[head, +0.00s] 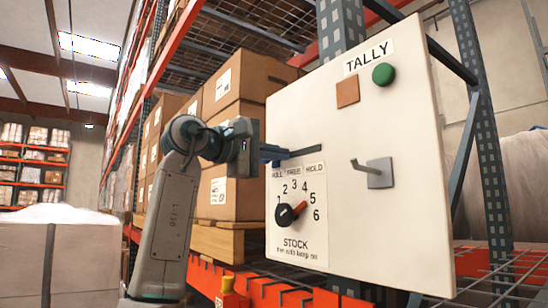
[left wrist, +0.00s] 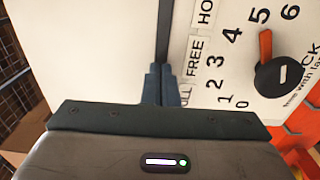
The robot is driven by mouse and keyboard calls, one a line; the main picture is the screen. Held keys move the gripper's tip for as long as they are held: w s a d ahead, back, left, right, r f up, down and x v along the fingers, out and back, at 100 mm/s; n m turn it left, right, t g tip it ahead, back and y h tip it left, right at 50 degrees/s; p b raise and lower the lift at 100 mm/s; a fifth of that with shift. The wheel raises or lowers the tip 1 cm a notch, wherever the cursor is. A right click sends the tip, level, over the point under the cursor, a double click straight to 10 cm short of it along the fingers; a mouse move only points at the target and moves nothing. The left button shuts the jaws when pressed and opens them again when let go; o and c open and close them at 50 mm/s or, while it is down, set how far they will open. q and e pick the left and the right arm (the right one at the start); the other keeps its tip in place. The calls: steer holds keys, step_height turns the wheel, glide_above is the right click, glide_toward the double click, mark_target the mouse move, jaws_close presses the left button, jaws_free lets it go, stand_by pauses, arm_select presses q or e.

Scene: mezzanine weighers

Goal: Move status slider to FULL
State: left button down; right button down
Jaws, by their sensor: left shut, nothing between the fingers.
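The status slider's dark slot (head: 305,152) runs across the white TALLY board (head: 410,130), above the labels FULL, FREE and HOLD (head: 294,169). In the left wrist view the slot (left wrist: 163,30) runs up from my fingertips, beside the FREE label (left wrist: 195,58). My left gripper (head: 280,156) is shut with nothing between its fingers. Its tips (left wrist: 162,70) are at the slot's left part, near the FULL end; I cannot tell whether they touch it. The slider's knob is not visible; my fingers may hide it. My right gripper is in neither view.
Below the slot is a STOCK dial (head: 290,213) with a red pointer. A green button (head: 383,74) and an orange square (head: 347,92) are above. Boxes (head: 240,95) on racking stand behind my left arm.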

arm_select(q)
steer(key=b+v, duration=0.3)
steer(key=v, duration=0.7)
steer(key=shift+b, duration=0.3)
stand_by(0.7)
